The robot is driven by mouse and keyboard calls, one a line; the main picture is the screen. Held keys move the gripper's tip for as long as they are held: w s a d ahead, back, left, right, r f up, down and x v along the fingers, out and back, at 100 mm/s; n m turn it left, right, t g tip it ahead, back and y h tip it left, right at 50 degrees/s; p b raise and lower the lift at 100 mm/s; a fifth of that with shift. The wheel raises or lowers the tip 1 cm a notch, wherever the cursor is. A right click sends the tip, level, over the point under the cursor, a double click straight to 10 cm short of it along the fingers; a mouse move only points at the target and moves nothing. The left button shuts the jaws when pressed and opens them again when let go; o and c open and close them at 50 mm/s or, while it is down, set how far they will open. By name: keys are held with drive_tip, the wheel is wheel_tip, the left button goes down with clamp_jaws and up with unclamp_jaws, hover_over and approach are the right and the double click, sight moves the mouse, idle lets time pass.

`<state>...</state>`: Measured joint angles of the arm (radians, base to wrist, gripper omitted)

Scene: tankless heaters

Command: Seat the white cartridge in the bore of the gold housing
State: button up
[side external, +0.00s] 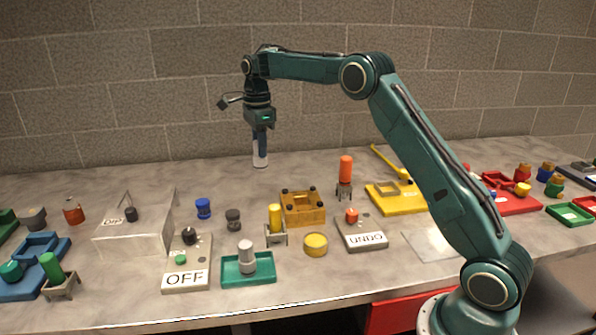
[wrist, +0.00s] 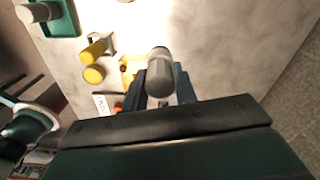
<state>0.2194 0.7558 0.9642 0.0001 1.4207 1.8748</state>
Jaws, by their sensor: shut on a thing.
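My gripper (side external: 260,146) is shut on the white cartridge (side external: 260,160) and holds it in the air above the back of the bench. The cartridge hangs about upright. In the wrist view the cartridge (wrist: 158,77) looks pale grey and sits between the two dark fingers. The gold housing (side external: 303,211) is a square block with dark bolts at its corners, on the bench lower and to the right of the gripper. In the wrist view only part of the housing (wrist: 127,68) shows beside the cartridge. Its bore is not clearly visible.
A yellow cylinder in a stand (side external: 275,220), a yellow cap (side external: 316,245), an UNDO box (side external: 364,236) and an orange cylinder (side external: 346,169) surround the housing. A green tray (side external: 232,272) holds another pale cylinder (side external: 246,255). A clear cover (side external: 140,236) stands left.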

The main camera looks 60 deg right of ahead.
drive_tip(key=shift+r, duration=2.25)
drive_tip(key=shift+s, duration=0.1)
drive_tip(key=shift+s+d+r, duration=0.3)
drive_tip(key=shift+s, duration=0.15)
drive_tip(key=s+d+r, duration=0.3)
drive_tip(key=s, duration=0.6)
drive_tip(key=shift+s+d, duration=0.3)
wheel_tip(320, 180, down, 16)
drive_tip(key=shift+r, duration=0.2)
drive_tip(key=shift+f, duration=0.1)
drive_tip(key=shift+f, duration=2.05)
drive_tip(key=shift+f, duration=0.15)
